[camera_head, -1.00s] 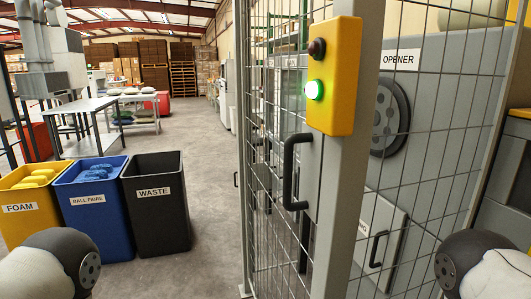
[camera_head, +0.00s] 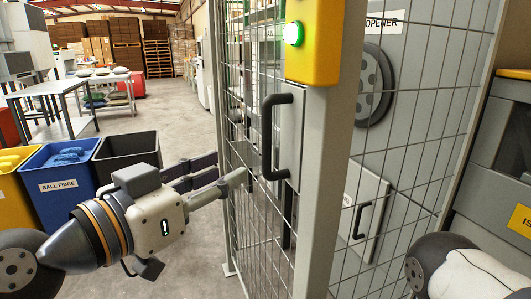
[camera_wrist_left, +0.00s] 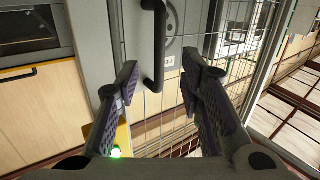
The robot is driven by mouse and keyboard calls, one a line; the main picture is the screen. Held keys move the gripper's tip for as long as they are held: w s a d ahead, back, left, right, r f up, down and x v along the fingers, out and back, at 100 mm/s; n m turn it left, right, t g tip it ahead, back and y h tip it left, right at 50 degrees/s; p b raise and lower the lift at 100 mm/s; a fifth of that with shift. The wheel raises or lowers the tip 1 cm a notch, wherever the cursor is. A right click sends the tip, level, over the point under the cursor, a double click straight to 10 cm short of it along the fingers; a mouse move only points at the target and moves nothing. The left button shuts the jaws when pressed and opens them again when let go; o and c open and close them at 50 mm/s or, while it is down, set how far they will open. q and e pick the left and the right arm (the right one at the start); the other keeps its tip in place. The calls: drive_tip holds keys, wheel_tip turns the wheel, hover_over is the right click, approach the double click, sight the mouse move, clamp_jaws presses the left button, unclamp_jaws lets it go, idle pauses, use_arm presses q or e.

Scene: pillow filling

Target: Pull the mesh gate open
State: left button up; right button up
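The mesh gate (camera_head: 237,120) is a wire panel with a grey frame, right of centre in the head view. Its black D-shaped handle (camera_head: 267,140) stands upright on a grey plate. The handle also shows in the left wrist view (camera_wrist_left: 159,45), beyond the fingers. My left gripper (camera_head: 228,167) is open and empty, just left of the handle and apart from it. In the left wrist view its two dark padded fingers (camera_wrist_left: 160,75) are spread with a clear gap. My right gripper is out of view; only part of that arm shows.
A yellow box (camera_head: 317,45) with a lit green lamp sits on the grey post beside the handle. Behind the mesh stands a grey machine labelled OPENER (camera_head: 400,110). Blue (camera_head: 62,195) and black (camera_head: 125,150) bins stand at left. The floor between bins and gate is open.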

sight(264, 136)
use_arm(q)
drive_tip(key=r+x, duration=0.1)
drive_tip(key=x, duration=0.7)
drive_tip(key=r+b+x, duration=0.1)
drive_tip(key=x, duration=0.3)
drive_tip(key=shift+d+r, duration=0.1)
drive_tip(key=shift+r, duration=0.2)
clamp_jaws()
